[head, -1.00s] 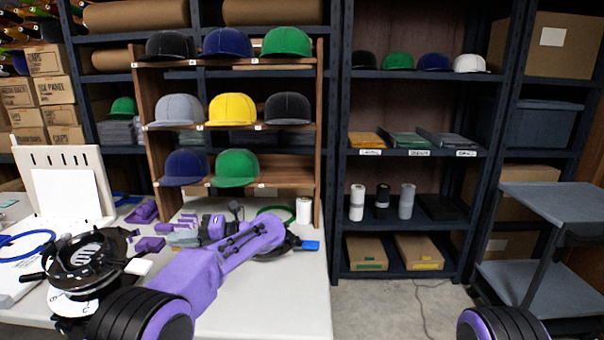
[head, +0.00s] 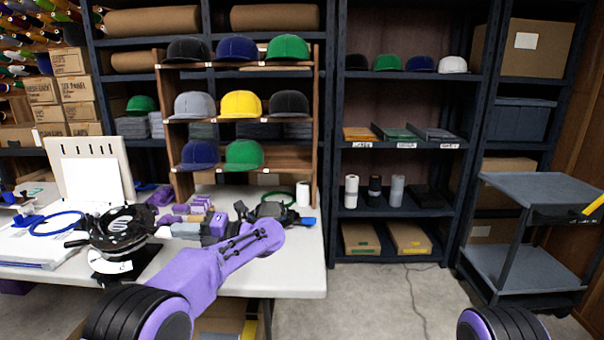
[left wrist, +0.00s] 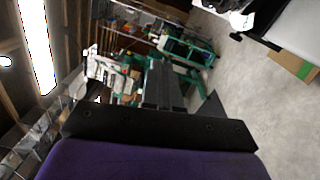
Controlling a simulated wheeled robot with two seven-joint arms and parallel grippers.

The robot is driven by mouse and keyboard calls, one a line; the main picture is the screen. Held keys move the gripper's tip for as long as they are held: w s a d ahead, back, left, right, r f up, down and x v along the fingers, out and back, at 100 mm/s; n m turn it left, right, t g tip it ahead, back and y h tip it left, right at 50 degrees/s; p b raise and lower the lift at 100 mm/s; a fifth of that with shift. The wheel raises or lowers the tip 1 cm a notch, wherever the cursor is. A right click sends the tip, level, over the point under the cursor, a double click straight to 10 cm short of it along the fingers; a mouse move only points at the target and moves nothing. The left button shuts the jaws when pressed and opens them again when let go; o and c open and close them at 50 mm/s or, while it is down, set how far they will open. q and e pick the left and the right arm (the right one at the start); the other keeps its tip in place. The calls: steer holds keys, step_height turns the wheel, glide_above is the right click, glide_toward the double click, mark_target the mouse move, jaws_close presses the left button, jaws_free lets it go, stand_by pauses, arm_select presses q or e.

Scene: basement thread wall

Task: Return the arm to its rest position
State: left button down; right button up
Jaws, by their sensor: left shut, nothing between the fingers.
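My left arm, purple, reaches from the lower left in the head view, over the table edge (head: 290,285). A grey floor and a green-framed machine (left wrist: 190,45) lie beyond the fingers. Of my right arm only the shoulder shows at the bottom right of the head view; its gripper is out of view.
The table holds a black hoop fixture (head: 122,228), a white board (head: 90,172) and small purple parts. A wooden cap rack (head: 318,120) stands behind. A grey cart (head: 545,190) is at right. Floor (head: 385,300) between table and cart is clear.

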arm_select(q)
step_height(320, 180, down, 14)
steer(key=w+m+t+h+b, duration=0.1)
steer(key=w+m+t+h, duration=0.2)
steer(key=m+t, duration=1.15)
steer(key=s+f+m+g+h+b, duration=0.15)
steer(key=s+f+m+h, duration=0.4)
steer(key=f, duration=0.65)
steer(key=s+f+m+g+h+b, duration=0.15)
steer(key=s+f+m+h, duration=0.25)
steer(key=s+f+m, duration=0.55)
steer(key=s+a+f+g+h+b, duration=0.1)
steer(key=s+f+g+b, duration=0.15)
steer(key=s+f, duration=0.6)
steer(key=s+a+f+m+g+h+b, duration=0.1)
steer(key=s+f+g+b, duration=0.15)
steer(key=s, duration=1.05)
steer(key=s+a+f+g+h+b, duration=0.1)
steer(key=s+f+g, duration=0.3)
steer(key=s+f, duration=0.5)
step_height(320, 180, up, 19)
steer(key=s+p, duration=0.2)
steer(key=p, duration=1.5)
steer(key=shift+r, duration=0.2)
